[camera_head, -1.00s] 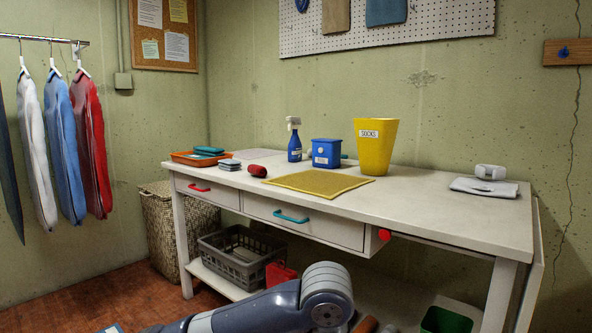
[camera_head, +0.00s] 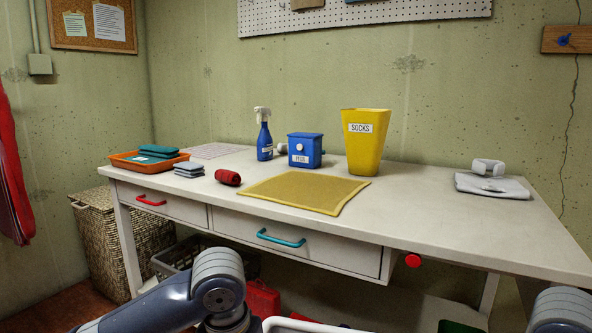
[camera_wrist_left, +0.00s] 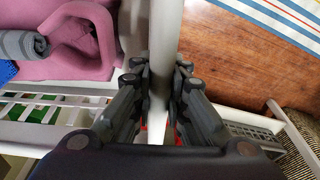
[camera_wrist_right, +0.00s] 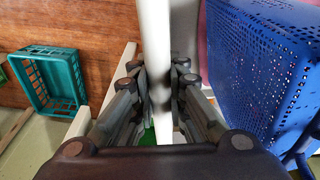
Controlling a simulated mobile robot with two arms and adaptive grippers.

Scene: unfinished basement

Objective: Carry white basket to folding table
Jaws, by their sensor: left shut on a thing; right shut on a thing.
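The white basket shows as a pale rim (camera_head: 290,325) at the bottom edge of the head view; most of it is out of frame there. My left gripper (camera_wrist_left: 160,80) is shut on its white rim (camera_wrist_left: 165,30) in the left wrist view. My right gripper (camera_wrist_right: 160,80) is shut on the white rim (camera_wrist_right: 154,28) on the other side. Pink cloth (camera_wrist_left: 85,40) and a rolled grey cloth (camera_wrist_left: 22,44) lie beside the rim on the basket's side. The white folding table (camera_head: 430,225), with drawers, stands ahead, beyond the basket.
A yellow mat (camera_head: 305,192) lies on the table, with a SOCKS bin (camera_head: 364,142), blue box (camera_head: 305,150), spray bottle (camera_head: 264,138), red roll (camera_head: 228,177) and orange tray (camera_head: 128,163). The front right top is clear. A blue perforated container (camera_wrist_right: 265,65) and teal crate (camera_wrist_right: 50,80) show below.

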